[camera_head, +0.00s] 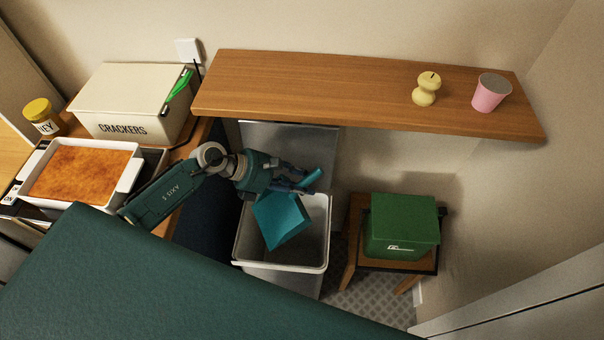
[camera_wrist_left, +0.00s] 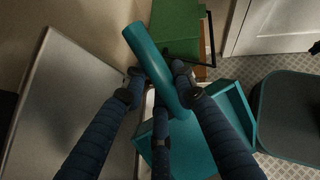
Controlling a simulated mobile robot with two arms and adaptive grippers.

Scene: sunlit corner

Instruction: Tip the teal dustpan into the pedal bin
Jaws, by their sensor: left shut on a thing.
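The teal dustpan (camera_head: 281,221) hangs tilted in the mouth of the pedal bin, its pan low and its handle up toward the back right. My left gripper (camera_head: 302,182) is shut on the dustpan's handle. In the left wrist view the fingers close around the round handle (camera_wrist_left: 150,52), with the pan (camera_wrist_left: 190,148) beyond them. The pedal bin (camera_head: 327,230) is pale and open; its grey lid (camera_head: 290,137) stands raised behind it and also shows in the left wrist view (camera_wrist_left: 62,95). I see no debris in the pan or bin. My right gripper is not in view.
A wooden shelf (camera_head: 330,92) above the bin holds a yellow ornament (camera_head: 427,88) and a pink cup (camera_head: 490,92). A green box (camera_head: 402,226) sits on a stool right of the bin. A crackers tin (camera_head: 130,100) and baking dish (camera_head: 85,170) stand left.

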